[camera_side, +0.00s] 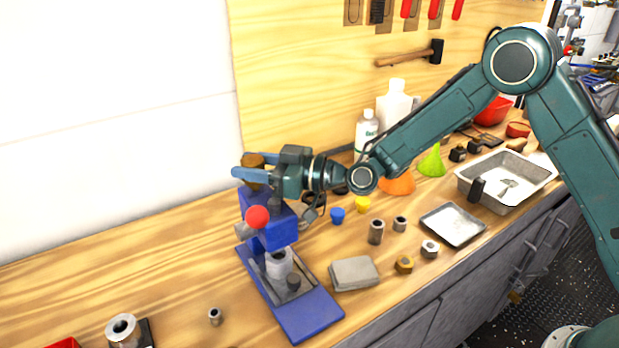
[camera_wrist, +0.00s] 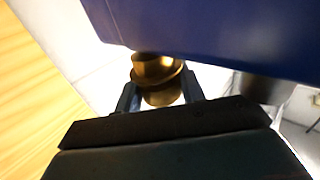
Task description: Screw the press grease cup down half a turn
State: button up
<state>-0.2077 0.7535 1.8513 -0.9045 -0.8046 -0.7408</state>
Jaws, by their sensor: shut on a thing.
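The press (camera_side: 268,222) is blue with a red ball knob (camera_side: 257,217) and a blue base plate (camera_side: 303,316) on the wooden bench. Its brass grease cup (camera_side: 252,170) sits at the top of the press. In the wrist view the cup (camera_wrist: 157,78) is a round, flanged brass piece beside the blue press body (camera_wrist: 215,35). My gripper (camera_side: 250,173) reaches in from the right with its blue fingers around the cup. It is shut on the cup, with one finger on each side in the wrist view (camera_wrist: 158,95). The cup's threads are hidden.
A grey block (camera_side: 354,273), a brass nut (camera_side: 404,264), a steel nut (camera_side: 430,249) and small cylinders stand right of the press. A shallow tray (camera_side: 453,225) and a metal basin (camera_side: 506,190) lie farther right. Bottles and funnels stand behind my arm. The bench left of the press is mostly clear.

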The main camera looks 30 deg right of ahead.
jog(key=o, duration=1)
jog(key=shift+v, duration=6.85)
